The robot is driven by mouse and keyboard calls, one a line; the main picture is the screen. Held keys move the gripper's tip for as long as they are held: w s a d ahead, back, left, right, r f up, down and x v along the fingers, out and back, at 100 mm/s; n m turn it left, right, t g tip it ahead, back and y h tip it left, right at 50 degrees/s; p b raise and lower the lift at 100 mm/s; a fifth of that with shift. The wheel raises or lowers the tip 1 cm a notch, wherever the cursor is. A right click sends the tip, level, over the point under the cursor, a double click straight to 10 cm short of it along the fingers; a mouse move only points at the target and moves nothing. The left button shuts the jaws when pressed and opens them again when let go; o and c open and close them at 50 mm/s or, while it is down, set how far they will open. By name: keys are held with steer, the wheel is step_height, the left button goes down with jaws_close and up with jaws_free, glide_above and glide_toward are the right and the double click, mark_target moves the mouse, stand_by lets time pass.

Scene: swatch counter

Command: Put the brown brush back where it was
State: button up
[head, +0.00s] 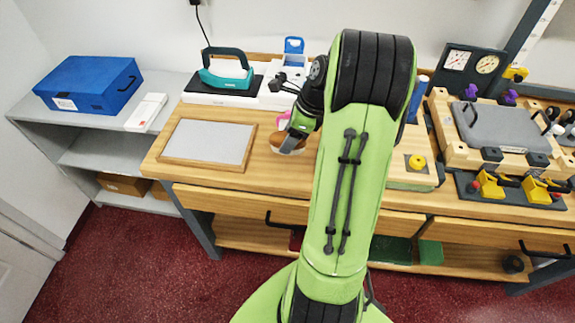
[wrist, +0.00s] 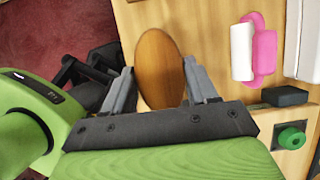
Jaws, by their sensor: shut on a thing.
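The brown brush (head: 286,141) has an oval brown top, with a paler underside in the head view. It is at the wooden counter, just right of the framed grey panel (head: 209,142). My gripper (head: 299,127) reaches down onto it from above. In the wrist view the brush (wrist: 160,62) lies between the two grey fingers of my gripper (wrist: 159,80), which are shut on its sides. I cannot tell whether its underside touches the counter. My arm hides the counter to the right of the brush in the head view.
A pink thing (wrist: 265,50) and a white block (wrist: 242,52) are beside the brush. A teal-handled tool (head: 226,72) stands on a black pad behind. A blue box (head: 90,84) sits on the grey shelf at left. A wooden fixture (head: 505,135) fills the right.

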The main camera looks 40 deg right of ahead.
step_height(320, 180, down, 8)
steer(key=b, duration=0.2)
steer(key=shift+f+b, duration=0.1)
steer(key=shift+b, duration=0.2)
steer(key=o, duration=1)
